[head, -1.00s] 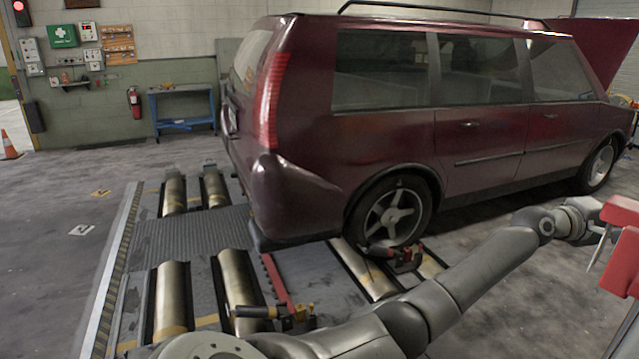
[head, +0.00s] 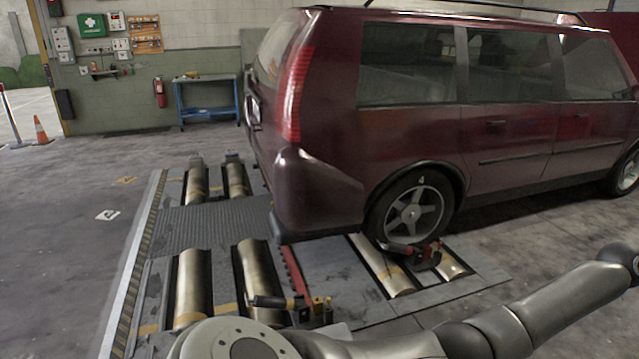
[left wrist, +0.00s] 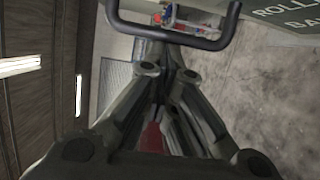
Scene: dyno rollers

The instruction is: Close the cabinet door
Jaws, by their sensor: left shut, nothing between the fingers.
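No cabinet or cabinet door can be made out in the head view. My left gripper (left wrist: 168,72) shows in the left wrist view with its dark fingers drawn together, shut and empty. A dark U-shaped bar (left wrist: 195,42) crosses the top of that view beyond the fingertips; I cannot tell what it belongs to or whether it is touched. A small red patch shows between the finger linkages. In the head view one of my arms runs from the bottom centre to the right edge, its gripper out of frame. My right gripper is in neither view.
A maroon car (head: 410,130) fills the right of the head view, its rear wheel by the roller bed (head: 215,222). A blue workbench (head: 207,100) and fire extinguisher (head: 160,93) stand at the back wall.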

